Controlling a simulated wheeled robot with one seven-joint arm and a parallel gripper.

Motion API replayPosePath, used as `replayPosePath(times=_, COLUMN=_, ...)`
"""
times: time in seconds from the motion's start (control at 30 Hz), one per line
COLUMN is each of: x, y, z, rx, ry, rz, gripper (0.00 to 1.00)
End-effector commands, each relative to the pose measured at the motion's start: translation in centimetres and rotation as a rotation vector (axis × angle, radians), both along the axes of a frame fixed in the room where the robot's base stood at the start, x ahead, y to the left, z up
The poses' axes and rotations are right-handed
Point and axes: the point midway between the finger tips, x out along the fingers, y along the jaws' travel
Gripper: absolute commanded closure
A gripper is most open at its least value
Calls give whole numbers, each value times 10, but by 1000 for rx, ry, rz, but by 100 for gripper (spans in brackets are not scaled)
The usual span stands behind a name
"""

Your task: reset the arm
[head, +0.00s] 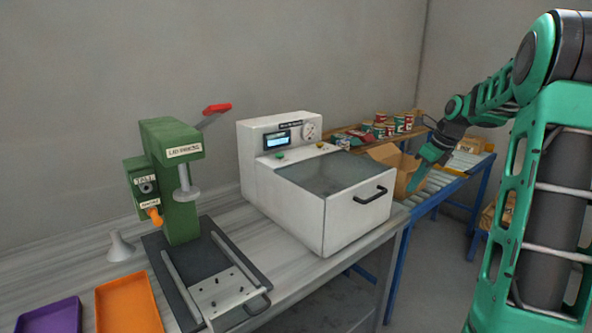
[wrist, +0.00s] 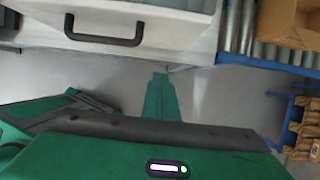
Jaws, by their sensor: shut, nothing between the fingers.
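My arm reaches in from the right side of the head view, green and black. My gripper (head: 417,183) points down, in front of the open cardboard box (head: 384,153) and right of the white machine (head: 300,205). In the wrist view my gripper (wrist: 160,78) shows as narrow green fingers, closed together, with bare floor beyond them. It holds nothing. The machine's black handle (wrist: 104,40) is at the upper left of the wrist view, apart from the fingers.
A green press labelled "LAB EMBOSSING" (head: 172,180) stands on the bench with orange (head: 128,303) and purple (head: 50,316) trays. A roller conveyor (head: 435,186) on blue legs runs right of the bench. Cans (head: 385,127) stand behind it. Open floor lies in front.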

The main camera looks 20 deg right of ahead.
Motion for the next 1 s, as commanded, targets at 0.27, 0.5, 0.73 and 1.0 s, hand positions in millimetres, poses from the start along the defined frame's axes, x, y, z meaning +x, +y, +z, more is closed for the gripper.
replayPosePath(times=0.27, x=-15, y=22, z=2, rx=-68, ry=18, rz=136, gripper=100)
replayPosePath(times=0.5, x=-70, y=74, z=3, rx=-236, ry=70, rz=547, gripper=100)
replayPosePath(times=0.73, x=-136, y=118, z=-1, rx=-354, ry=110, rz=965, gripper=100)
replayPosePath(times=1.0, x=-221, y=161, z=-15, rx=-433, ry=125, rz=1468, gripper=100)
